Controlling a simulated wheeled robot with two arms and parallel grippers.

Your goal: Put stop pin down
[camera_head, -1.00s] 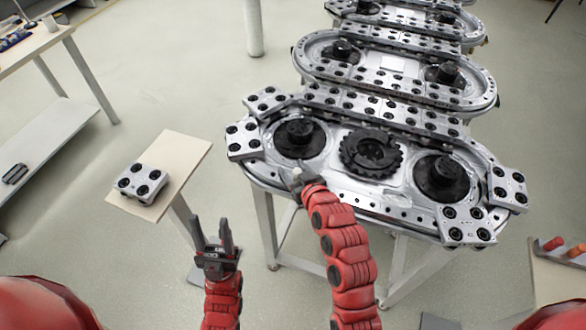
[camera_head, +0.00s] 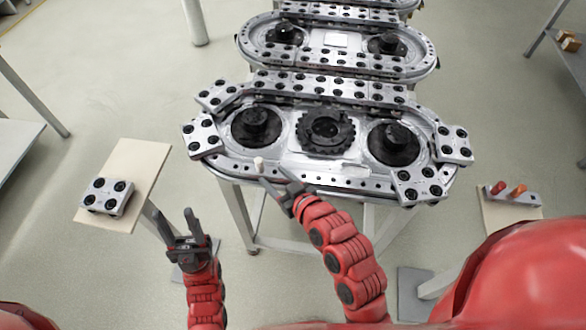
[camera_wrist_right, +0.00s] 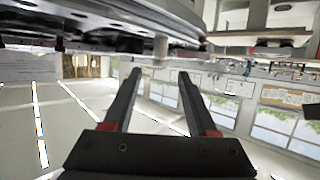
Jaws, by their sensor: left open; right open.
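The stop pin (camera_head: 258,163) is a small pale cylinder standing at the near edge of the ring track (camera_head: 330,175), left of its middle. In the right wrist view the pin (camera_wrist_right: 160,47) shows upright just past the fingertips, between their lines. My right gripper (camera_head: 273,176) is open and empty at the near edge, just short of the pin; I see no contact. My left gripper (camera_head: 174,214) is open and empty, in front of the track over the floor. How the pin's lower end sits is hard to tell.
A small side table (camera_head: 142,160) at the left holds a metal block with black holes (camera_head: 107,196). More ring tracks (camera_head: 338,50) stand behind. Floor between the left table and track is free.

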